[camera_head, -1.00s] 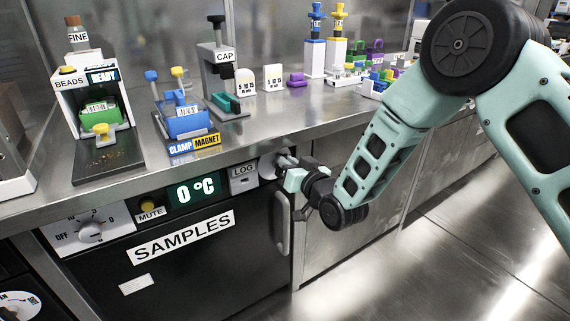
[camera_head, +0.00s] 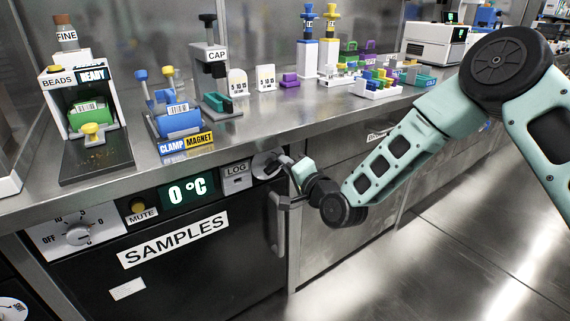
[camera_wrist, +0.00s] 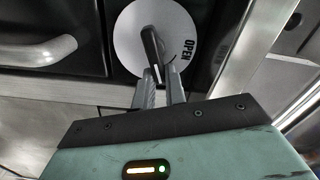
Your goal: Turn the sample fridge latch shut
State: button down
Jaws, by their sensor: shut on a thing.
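The sample fridge (camera_head: 200,272) has a black front with a SAMPLES label, and its door looks closed. Its latch (camera_head: 262,167) is a round pale disc at the top right corner, partly hidden by my gripper in the head view. In the wrist view the latch disc (camera_wrist: 128,38) carries a dark lever (camera_wrist: 150,45) and the word OPEN at its right side. My gripper (camera_wrist: 159,78) is shut on the lever's near end, with a finger on each side. In the head view my gripper (camera_head: 276,182) reaches the latch from the right.
The fridge's vertical door handle (camera_head: 276,225) hangs just below the latch. A LOG panel (camera_head: 236,176) and a 0°C display (camera_head: 188,192) sit left of it. The steel counter (camera_head: 300,125) above holds lab devices. The floor (camera_head: 420,250) to the right is clear.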

jog(key=shift+d+f+m, duration=0.1)
jog(key=shift+f+m, duration=0.15)
jog(key=shift+m, duration=0.75)
jog(key=shift+f+m, duration=0.25)
jog(key=shift+m, duration=0.75)
jog(key=c, duration=1.4)
grip_release()
jog(key=shift+c, duration=0.2)
jog(key=p+v, duration=0.1)
jog(key=v, duration=1.6)
jog(key=shift+d+p, duration=0.2)
jog(key=shift+p, duration=0.2)
jog(key=shift+s, duration=0.15)
